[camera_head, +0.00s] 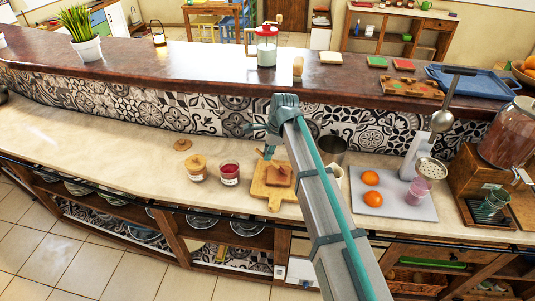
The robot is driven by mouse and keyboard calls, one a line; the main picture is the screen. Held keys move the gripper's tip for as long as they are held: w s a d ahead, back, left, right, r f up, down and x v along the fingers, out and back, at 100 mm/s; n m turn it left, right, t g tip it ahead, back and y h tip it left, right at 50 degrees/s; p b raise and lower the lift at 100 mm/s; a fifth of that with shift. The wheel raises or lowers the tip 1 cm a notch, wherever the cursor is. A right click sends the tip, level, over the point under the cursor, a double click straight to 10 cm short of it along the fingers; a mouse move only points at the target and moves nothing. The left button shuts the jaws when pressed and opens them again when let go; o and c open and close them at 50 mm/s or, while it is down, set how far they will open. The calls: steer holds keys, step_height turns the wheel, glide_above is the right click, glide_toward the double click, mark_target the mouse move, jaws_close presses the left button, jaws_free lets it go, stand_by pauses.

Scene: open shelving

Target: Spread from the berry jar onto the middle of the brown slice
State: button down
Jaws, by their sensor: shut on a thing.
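The berry jar (229,173), open glass with dark red contents, stands on the pale counter left of a wooden board (268,191). The brown slice (278,177) lies on the board, partly hidden behind a small brown, thin thing above it. My gripper (268,151) is above the back of the board, pointing down, small and partly covered by my arm. It is shut on a small utensil, whose outline is hard to make out. I cannot tell whether the utensil touches the slice or carries any berry spread.
A jar with tan contents (195,168) stands left of the berry jar, with a round lid (182,144) behind it. The counter's left stretch is clear.

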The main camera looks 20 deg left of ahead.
steer(key=shift+w, duration=0.45)
steer(key=shift+s, duration=0.2)
steer(key=shift+s+d+f, duration=0.1)
steer(key=shift+s, duration=0.6)
steer(key=shift+w, duration=0.2)
steer(key=shift+w+p, duration=0.3)
steer(key=shift+w, duration=0.35)
steer(key=shift+s, duration=0.2)
steer(key=shift+s+f, duration=0.1)
steer(key=shift+s, duration=0.55)
steer(key=shift+w, duration=0.2)
steer(key=shift+w, duration=0.65)
